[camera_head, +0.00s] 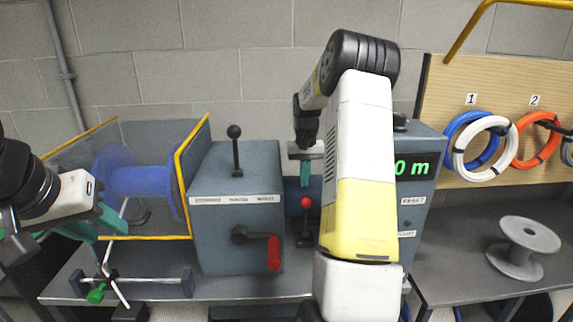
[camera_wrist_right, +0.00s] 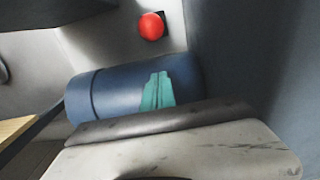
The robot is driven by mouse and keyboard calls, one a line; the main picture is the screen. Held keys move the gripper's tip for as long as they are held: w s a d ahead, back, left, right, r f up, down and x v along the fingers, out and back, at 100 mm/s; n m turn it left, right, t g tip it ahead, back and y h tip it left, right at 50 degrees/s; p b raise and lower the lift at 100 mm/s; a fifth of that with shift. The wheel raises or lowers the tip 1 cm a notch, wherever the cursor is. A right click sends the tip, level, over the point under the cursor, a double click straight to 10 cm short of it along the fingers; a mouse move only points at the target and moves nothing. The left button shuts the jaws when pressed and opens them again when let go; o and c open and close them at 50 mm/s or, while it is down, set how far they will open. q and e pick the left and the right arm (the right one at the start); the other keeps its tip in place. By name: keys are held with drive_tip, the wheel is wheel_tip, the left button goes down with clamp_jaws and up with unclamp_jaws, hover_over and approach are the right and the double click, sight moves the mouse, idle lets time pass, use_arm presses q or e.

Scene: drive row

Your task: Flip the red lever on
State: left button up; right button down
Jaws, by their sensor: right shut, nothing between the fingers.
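The red lever (camera_head: 306,202) has a round red knob on a short dark stem and stands upright on a dark base between the grey-blue box and the display cabinet. Its knob also shows in the right wrist view (camera_wrist_right: 151,26), near the top. My right gripper (camera_head: 304,184) points down just above the knob; its teal fingers (camera_wrist_right: 158,92) are shut with nothing between them. They look apart from the knob. My left gripper (camera_head: 108,222) is at the far left by the yellow-edged guard, away from the lever; its jaw opening is unclear.
The grey-blue box (camera_head: 238,225) has a black-knobbed lever (camera_head: 235,150) on top and a red-handled crank (camera_head: 272,253) in front. The display cabinet (camera_head: 423,180) is partly hidden by my right arm. A blue spool (camera_head: 138,182) sits behind the guard. A grey spool (camera_head: 521,245) stands right.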

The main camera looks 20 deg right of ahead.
drive_tip(key=shift+s+a+f, duration=0.15)
drive_tip(key=shift+s+f, duration=0.1)
drive_tip(key=shift+s, duration=0.35)
drive_tip(key=shift+s+a+f, duration=0.2)
drive_tip(key=shift+s+f, duration=0.1)
drive_tip(key=shift+s, duration=0.35)
drive_tip(key=shift+s+a+f, duration=0.15)
drive_tip(key=shift+s+f, duration=0.1)
drive_tip(key=shift+s, duration=0.35)
drive_tip(key=shift+s, duration=0.1)
